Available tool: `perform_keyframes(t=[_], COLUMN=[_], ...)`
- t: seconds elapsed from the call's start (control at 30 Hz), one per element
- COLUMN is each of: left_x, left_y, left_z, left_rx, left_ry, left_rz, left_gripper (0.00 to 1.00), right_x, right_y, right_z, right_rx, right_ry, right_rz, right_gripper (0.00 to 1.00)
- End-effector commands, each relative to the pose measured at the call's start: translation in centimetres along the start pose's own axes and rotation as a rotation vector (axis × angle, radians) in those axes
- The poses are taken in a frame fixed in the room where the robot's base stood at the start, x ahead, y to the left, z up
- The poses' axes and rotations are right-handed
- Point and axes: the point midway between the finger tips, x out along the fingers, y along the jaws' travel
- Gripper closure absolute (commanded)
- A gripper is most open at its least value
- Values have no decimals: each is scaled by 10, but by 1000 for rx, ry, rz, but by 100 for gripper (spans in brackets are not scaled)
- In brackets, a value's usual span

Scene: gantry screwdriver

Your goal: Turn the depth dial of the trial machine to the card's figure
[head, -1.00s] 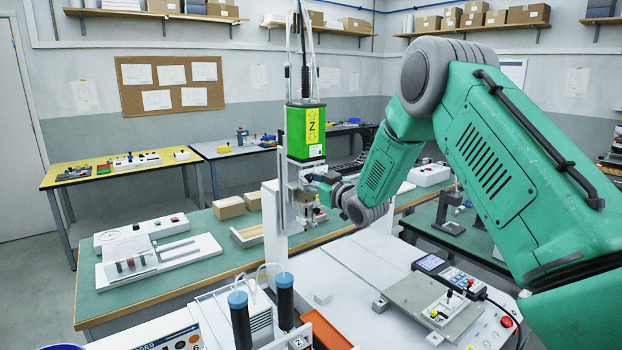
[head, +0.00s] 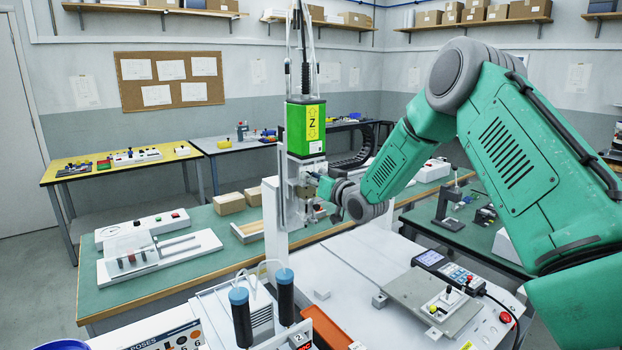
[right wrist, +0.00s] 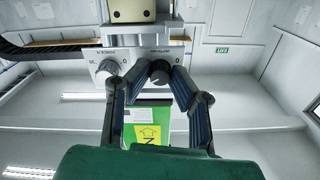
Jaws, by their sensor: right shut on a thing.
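The machine's upright spindle head has a green box (head: 305,129) with a yellow Z label, and a grey metal block below it. My right gripper (head: 318,187) reaches this block from the right in the head view, and its fingertips are small there. In the right wrist view the picture is upside down, and a silver panel carries two knobs. My right gripper (right wrist: 157,78) is shut on the dark knob (right wrist: 159,73), with a finger on each side. A silver knob (right wrist: 107,72) sits to the left, close beside the left finger. My left gripper is out of view.
A white machine bed (head: 365,270) lies below the head. On it are a grey plate (head: 435,302), a small screen unit (head: 430,259) and a red button (head: 505,317). Two dark cylinders with blue caps (head: 240,315) stand at the front. A green bench (head: 205,285) lies behind.

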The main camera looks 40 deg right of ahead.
Motion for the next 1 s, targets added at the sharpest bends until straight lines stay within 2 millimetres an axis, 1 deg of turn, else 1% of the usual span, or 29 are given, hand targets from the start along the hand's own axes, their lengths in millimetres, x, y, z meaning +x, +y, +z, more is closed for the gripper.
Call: perform_keyframes(t=[0.03,0.2,0.23,0.27,0.3,0.57,0.67,0.77,0.87,1.0], left_x=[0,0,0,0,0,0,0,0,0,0], left_y=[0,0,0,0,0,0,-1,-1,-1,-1], left_z=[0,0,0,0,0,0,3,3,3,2], left_rx=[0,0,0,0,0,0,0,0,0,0], left_ry=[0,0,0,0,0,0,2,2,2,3], left_rz=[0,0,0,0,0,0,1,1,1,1], left_gripper=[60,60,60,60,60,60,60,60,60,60], right_x=[-3,-3,-3,-3,-3,-3,-7,-18,-36,-67], right_y=[3,3,3,3,3,0,0,0,0,1], right_z=[10,10,10,9,9,3,2,1,2,3], right_rx=[1,0,0,0,0,-1,-1,0,2,3], right_ry=[-22,-22,-22,-21,-20,-9,-8,-7,-8,-9], right_rz=[6,6,6,6,6,3,3,3,4,4], right_gripper=[100,100,78,67,62,62,62,62,62,62])
